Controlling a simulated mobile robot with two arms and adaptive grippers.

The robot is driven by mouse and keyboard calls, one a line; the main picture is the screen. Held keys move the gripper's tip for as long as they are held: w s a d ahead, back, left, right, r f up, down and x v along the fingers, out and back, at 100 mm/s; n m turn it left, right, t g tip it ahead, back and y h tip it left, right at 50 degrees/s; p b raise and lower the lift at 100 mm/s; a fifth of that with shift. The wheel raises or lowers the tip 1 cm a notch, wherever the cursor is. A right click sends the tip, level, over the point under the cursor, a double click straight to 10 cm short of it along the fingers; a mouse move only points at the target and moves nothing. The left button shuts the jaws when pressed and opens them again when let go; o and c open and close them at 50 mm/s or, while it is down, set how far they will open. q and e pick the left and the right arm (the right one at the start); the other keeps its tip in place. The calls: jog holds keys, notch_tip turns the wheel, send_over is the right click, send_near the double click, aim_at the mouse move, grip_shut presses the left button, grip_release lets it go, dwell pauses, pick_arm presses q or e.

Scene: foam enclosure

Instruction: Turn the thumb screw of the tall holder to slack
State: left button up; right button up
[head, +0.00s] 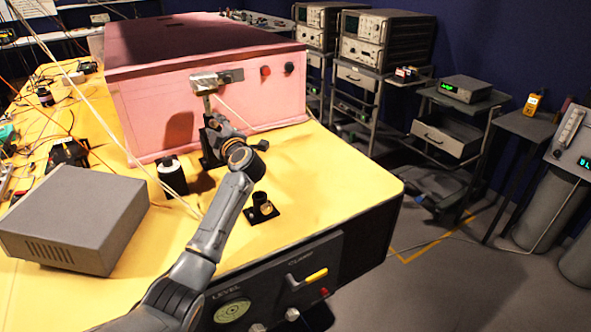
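The tall holder stands on the yellow table in front of the pink foam box. Its pale post (207,103) rises behind my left gripper, and a silvery block (204,83) sits at its top. My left arm comes in from the lower left. My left gripper (214,124) is at the post, level with its middle, and covers part of the holder. I cannot make out the thumb screw; it seems hidden by the gripper or too small to tell. Whether the fingers touch anything or are closed is unclear. My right gripper is not in view.
A black cylinder (172,177) stands left of the holder. A short holder with a dark base (262,211) is to the right of my forearm. A grey box (75,219) fills the table's left. Thin cables cross the left side. The table's right part is clear.

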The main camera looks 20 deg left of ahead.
pick_arm(q)
jog(key=s+d+r+m+t+h, duration=0.1)
jog(key=s+d+m+t+h, duration=0.3)
jog(key=d, duration=0.5)
jog(key=s+d+r+m+t+h, duration=0.1)
jog(key=s+d+m+t+h, duration=0.3)
jog(key=s+d+m+h, duration=0.2)
jog(key=s+d+r+m+t+h, duration=0.1)
jog(key=s+d+m+t+h, duration=0.3)
jog(key=d+m, duration=0.4)
jog(key=shift+s+d+r+h, duration=0.25)
jog(key=shift+s+d+h, duration=0.75)
jog(key=shift+d, duration=1.55)
jog(key=shift+w, duration=0.15)
